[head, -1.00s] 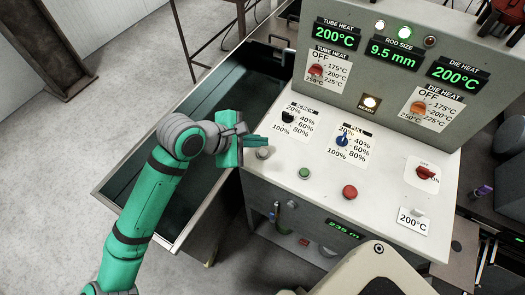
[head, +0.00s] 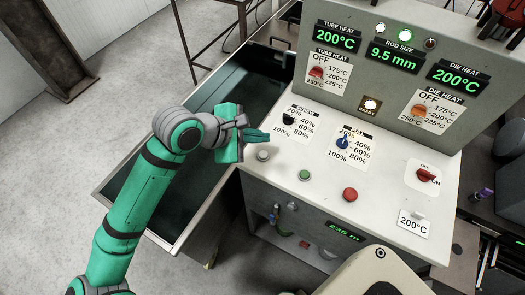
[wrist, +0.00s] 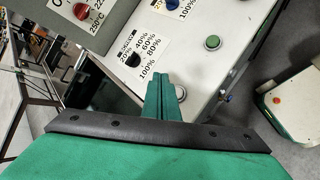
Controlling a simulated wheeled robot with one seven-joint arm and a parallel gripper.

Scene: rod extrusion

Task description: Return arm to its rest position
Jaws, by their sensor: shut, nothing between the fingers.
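My gripper (head: 262,135) is at the left edge of the control panel, its fingers together and empty. It points right, just left of the screw dial (head: 288,119). My green arm (head: 137,205) reaches up from the lower left, over the near side of the trough. In the wrist view my closed fingers (wrist: 162,98) show below the screw dial (wrist: 133,60), with the green button (wrist: 212,42) to their right. I cannot tell whether the fingers touch the panel.
The white control panel (head: 270,181) carries a pull dial (head: 342,141), a green button (head: 305,175), a red button (head: 350,194) and a red switch (head: 425,174). The dark trough (head: 128,214) lies to the left. Bare floor (head: 60,150) is open at far left.

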